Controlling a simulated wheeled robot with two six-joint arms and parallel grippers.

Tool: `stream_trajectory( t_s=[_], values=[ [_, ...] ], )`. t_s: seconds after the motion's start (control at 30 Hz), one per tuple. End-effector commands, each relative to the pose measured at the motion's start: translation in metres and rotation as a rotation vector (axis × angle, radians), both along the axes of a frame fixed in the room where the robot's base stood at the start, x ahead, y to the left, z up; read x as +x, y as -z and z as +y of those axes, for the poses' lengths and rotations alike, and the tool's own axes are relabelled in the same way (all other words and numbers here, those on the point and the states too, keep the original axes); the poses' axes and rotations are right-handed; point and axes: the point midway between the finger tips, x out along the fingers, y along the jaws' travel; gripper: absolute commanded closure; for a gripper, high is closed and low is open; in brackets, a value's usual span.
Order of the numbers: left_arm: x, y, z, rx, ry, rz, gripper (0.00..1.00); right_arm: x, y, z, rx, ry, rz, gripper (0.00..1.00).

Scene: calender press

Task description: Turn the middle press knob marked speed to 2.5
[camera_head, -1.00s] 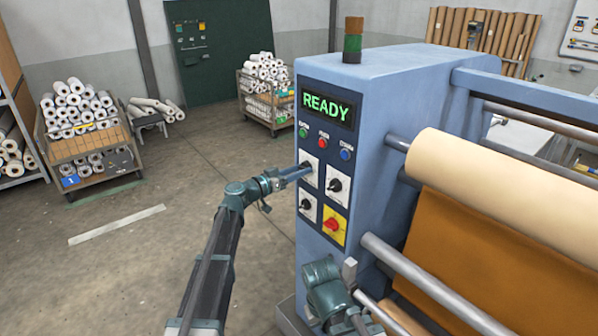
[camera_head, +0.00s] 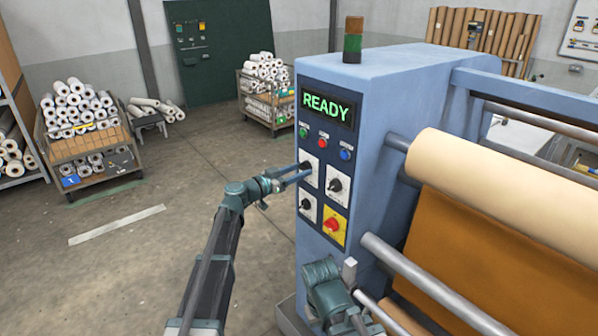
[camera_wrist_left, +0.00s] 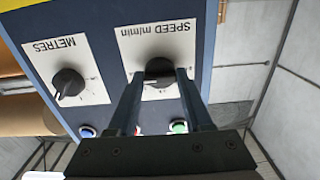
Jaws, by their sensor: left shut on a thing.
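The speed knob (camera_wrist_left: 158,67) is a dark round knob on a white plate (camera_wrist_left: 190,42) marked SPEED m/min, upside down in the left wrist view. In the head view it is the upper left knob (camera_head: 305,166) on the blue press. My left gripper (camera_head: 304,171) is at that knob, its fingers shut on the knob's sides. The fingers (camera_wrist_left: 162,75) hide part of the knob and scale, so I cannot read its setting. My right gripper (camera_head: 328,292) shows in part low by the press; its jaws cannot be made out.
The METRES knob (camera_wrist_left: 68,83) is beside the speed plate. A yellow plate with a red knob (camera_head: 333,225) is below. Green, red (camera_head: 323,143) and blue buttons sit above, under a display (camera_head: 326,104) reading READY.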

Motion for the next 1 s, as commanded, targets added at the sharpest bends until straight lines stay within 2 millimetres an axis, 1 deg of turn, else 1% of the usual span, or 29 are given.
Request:
stream_trajectory(
  t_s=[0.03, 0.07, 0.2, 0.47, 0.57, 0.67, 0.73, 1.0],
  values=[
    [-0.002, 0.002, -0.001, 0.007, 0.004, -0.001, 1.00, 0.000, 0.001, 0.000, 0.000, 0.000, 0.000, 1.00],
    [-0.002, 0.002, -0.001, 0.007, 0.004, -0.001, 0.44, 0.000, 0.001, 0.000, 0.000, 0.000, 0.000, 1.00],
    [-0.002, 0.001, 0.000, 0.004, 0.003, 0.000, 0.19, 0.000, 0.000, 0.000, 0.000, 0.000, 0.000, 1.00],
    [-0.001, 0.001, 0.000, 0.002, 0.001, 0.000, 0.19, 0.000, 0.000, 0.000, 0.000, 0.000, 0.000, 1.00],
    [-0.004, 0.000, 0.004, 0.001, 0.000, 0.000, 0.19, 0.000, 0.000, 0.000, 0.000, 0.000, 0.000, 1.00],
    [-0.012, 0.000, 0.014, 0.001, -0.002, 0.000, 0.19, 0.000, 0.000, 0.000, 0.000, 0.000, 0.000, 1.00],
    [-0.022, 0.000, 0.024, 0.001, -0.002, 0.000, 0.19, 0.000, 0.000, 0.000, 0.000, 0.000, 0.000, 1.00],
    [-0.059, 0.001, 0.070, 0.002, -0.003, 0.000, 0.19, 0.000, 0.000, 0.000, 0.000, 0.000, 0.000, 1.00]
  ],
)
